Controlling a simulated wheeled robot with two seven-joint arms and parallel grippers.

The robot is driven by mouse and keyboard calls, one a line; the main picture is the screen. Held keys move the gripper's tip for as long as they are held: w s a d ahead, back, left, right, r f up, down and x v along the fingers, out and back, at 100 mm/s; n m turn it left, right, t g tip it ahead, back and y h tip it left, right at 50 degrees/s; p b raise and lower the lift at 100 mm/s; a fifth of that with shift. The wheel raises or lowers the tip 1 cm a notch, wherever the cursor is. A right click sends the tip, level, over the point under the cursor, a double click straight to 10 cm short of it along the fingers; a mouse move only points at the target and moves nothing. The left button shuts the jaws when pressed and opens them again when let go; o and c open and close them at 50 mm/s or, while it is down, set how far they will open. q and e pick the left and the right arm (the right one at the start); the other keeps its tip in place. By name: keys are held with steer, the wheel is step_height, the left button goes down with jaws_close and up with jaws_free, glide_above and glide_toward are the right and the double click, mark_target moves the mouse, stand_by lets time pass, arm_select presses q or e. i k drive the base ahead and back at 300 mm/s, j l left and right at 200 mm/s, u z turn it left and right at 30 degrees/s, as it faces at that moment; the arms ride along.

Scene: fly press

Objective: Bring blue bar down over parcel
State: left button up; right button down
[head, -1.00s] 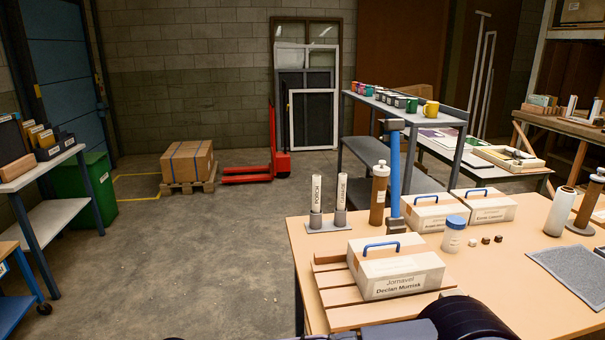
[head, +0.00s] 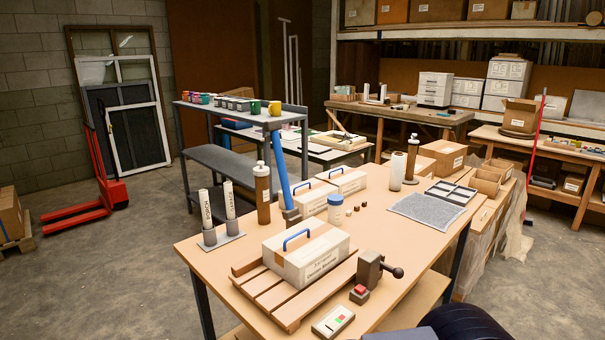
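The parcel (head: 313,254) is a taped pale carton with a blue handle (head: 297,236) and a printed label. It lies on a slatted wooden board (head: 284,299) at the table's near left. The bar is apart from the parcel. Neither gripper shows; only dark parts of my own body show at the bottom edge.
The tabletop (head: 385,240) also holds a clamp with a black knob (head: 370,271), a switch box (head: 333,321), two labelled tubes (head: 206,208), a brown bottle (head: 262,192), a blue-lidded jar (head: 335,210), two more handled cartons (head: 345,180) and a grey mat (head: 427,208).

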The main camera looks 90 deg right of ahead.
mark_target(272, 127)
steer(key=i+l+z, duration=0.25)
steer(key=z, duration=0.2)
steer(key=i+l+z, duration=0.1)
steer(key=i+z, duration=0.8)
steer(key=i+j+z, duration=0.15)
steer(key=i+z, duration=0.35)
steer(key=k, duration=0.1)
